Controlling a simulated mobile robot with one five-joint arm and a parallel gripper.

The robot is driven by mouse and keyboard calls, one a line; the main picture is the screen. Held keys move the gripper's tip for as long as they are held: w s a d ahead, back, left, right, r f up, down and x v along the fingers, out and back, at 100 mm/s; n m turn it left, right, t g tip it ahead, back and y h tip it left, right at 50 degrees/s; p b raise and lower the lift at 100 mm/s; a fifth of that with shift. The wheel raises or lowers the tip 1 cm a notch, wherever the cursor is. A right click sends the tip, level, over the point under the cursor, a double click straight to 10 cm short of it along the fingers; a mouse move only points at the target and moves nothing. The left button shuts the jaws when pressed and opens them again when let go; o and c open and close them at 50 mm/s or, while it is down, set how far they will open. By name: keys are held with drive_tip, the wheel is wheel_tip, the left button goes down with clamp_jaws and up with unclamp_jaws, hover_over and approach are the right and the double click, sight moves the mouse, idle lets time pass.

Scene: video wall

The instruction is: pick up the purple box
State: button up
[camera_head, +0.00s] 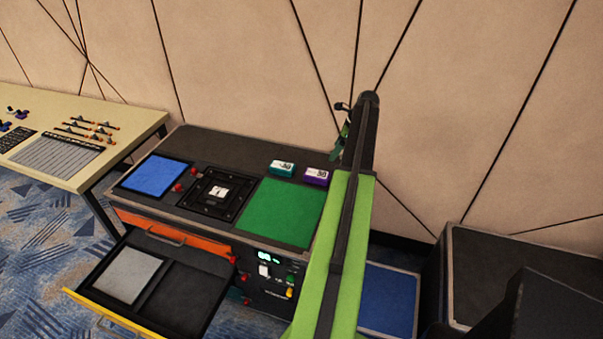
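The purple box (317,176) is small, with a pale label on top. It stands at the back right of the dark workbench top (238,147), behind the green mat. A similar teal box (282,168) stands just to its left. My green and black arm rises on the right of the picture, to the right of the purple box. The end of the arm is near the upper middle, seen partly behind my own link (343,140). My gripper's fingers are mostly hidden, so I cannot tell whether they are open or shut.
The bench top also bears a green mat (280,212), a blue mat (155,175) and a black fixture (217,193) with red knobs. An open drawer (180,300) sticks out at the front left. A cream table (60,160) stands left, a dark box (510,260) right.

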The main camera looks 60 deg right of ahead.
drive_tip(key=b, duration=1.1)
approach(318, 173)
drive_tip(key=x, duration=0.5)
drive_tip(key=shift+s+d+f, duration=0.1)
drive_tip(key=shift+s, duration=0.05)
drive_tip(key=shift+f, duration=0.2)
drive_tip(key=b+x, duration=0.5)
drive_tip(key=shift+w+a+f, duration=0.15)
drive_tip(key=shift+w+a, duration=0.05)
drive_tip(key=shift+a, duration=0.1)
drive_tip(key=shift+r, duration=0.2)
drive_tip(key=shift+f, duration=0.15)
drive_tip(key=c, duration=1.6)
drive_tip(key=shift+c, duration=0.2)
